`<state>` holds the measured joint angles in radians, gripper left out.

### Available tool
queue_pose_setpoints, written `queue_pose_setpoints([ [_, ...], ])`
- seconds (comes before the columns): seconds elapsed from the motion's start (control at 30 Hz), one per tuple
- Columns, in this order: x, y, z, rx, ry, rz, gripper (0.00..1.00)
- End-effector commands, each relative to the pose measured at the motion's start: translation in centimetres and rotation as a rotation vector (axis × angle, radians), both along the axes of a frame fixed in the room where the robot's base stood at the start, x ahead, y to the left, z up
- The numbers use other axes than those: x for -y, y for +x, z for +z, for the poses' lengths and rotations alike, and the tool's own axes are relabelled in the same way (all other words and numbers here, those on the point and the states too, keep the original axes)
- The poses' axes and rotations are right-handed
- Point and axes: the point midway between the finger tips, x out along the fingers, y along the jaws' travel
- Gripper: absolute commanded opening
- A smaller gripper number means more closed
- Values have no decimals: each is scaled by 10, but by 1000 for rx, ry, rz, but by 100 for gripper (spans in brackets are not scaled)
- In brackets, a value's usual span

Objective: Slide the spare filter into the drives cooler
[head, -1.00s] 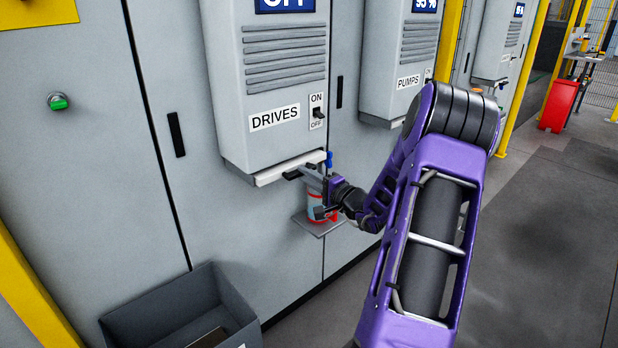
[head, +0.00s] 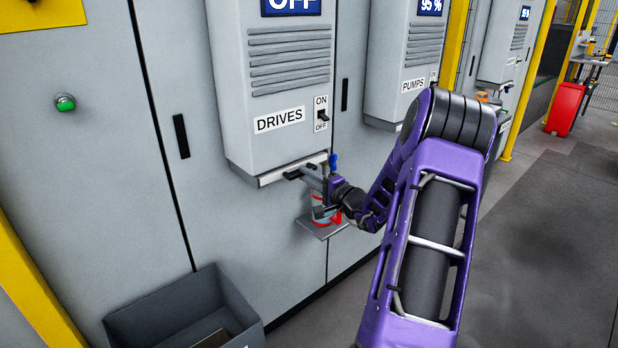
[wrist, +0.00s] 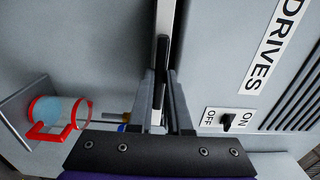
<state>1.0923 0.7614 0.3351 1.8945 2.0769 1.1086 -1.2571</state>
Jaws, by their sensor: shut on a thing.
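The grey drives cooler (head: 275,90) hangs on the cabinet wall, marked DRIVES, its display reading OFF. A pale strip (head: 270,181) along its lower edge looks like the front edge of the filter, nearly flush with the housing. It also shows in the wrist view as a bright strip (wrist: 165,20) with a black handle (wrist: 162,62). My gripper (head: 311,179) reaches the strip from the right. In the wrist view my gripper (wrist: 161,85) is shut on the handle, with a finger on each side. The rest of the filter is hidden in the cooler.
A clear, red-banded jar (wrist: 62,113) stands on a small shelf (head: 322,231) just below my gripper. A blue-handled part (head: 333,162) sits close beside it. A grey bin (head: 180,300) stands at lower left. The pumps cooler (head: 408,65) hangs to the right.

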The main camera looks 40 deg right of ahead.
Motion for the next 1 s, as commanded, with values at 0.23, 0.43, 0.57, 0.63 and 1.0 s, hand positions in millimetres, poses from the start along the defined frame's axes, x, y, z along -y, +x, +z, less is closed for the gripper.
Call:
queue_pose_setpoints([
  [0.23, 0, 4, 0, 1, 0, -1, 31],
  [0.43, 0, 3, 0, 0, 0, -1, 52],
  [0.57, 0, 3, 0, 0, 0, 0, 52],
  [0.63, 0, 3, 0, -1, 0, -1, 52],
  [1.0, 6, -53, 0, -3, 0, -5, 52],
])
